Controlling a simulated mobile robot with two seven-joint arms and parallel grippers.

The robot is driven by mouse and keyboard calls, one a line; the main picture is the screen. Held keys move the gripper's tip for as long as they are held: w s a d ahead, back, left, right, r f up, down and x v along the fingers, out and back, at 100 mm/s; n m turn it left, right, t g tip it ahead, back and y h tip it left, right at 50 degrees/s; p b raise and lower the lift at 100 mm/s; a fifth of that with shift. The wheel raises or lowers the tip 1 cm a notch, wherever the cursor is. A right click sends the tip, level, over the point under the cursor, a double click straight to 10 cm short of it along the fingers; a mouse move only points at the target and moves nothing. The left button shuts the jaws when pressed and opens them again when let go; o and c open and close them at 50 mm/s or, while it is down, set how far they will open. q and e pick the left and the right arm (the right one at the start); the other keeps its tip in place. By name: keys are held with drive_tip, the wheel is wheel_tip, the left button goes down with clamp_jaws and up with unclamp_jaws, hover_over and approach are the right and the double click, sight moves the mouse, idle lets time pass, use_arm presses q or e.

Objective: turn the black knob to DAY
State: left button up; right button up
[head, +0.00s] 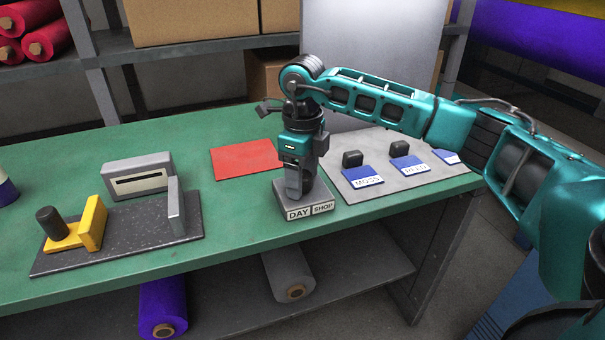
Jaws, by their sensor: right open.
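A small grey block (284,212) stands near the front edge of the green table. Its front carries two white labels, DAY (298,214) on the left and SHOP (323,207) on the right. My right gripper (300,196) points straight down over the top of this block, with its fingers at or just above it. The jaws are open. The black knob cannot be made out; the gripper covers the place above the labels, so which label it points to is hidden. My left gripper is not in view.
A grey board (415,185) right of the block holds black-handled pieces with blue labels reading MOSS (364,177) and others. A red sheet (246,160) lies behind the block. A dark plate (120,253) with a yellow bracket (92,222) is at left. Green table (235,225) is bare between.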

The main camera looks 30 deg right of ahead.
wheel_tip(320, 180, up, 13)
drive_tip(key=p, duration=0.2)
drive_tip(key=shift+s+f, duration=0.1)
drive_tip(key=shift+f, duration=0.05)
idle(0.6)
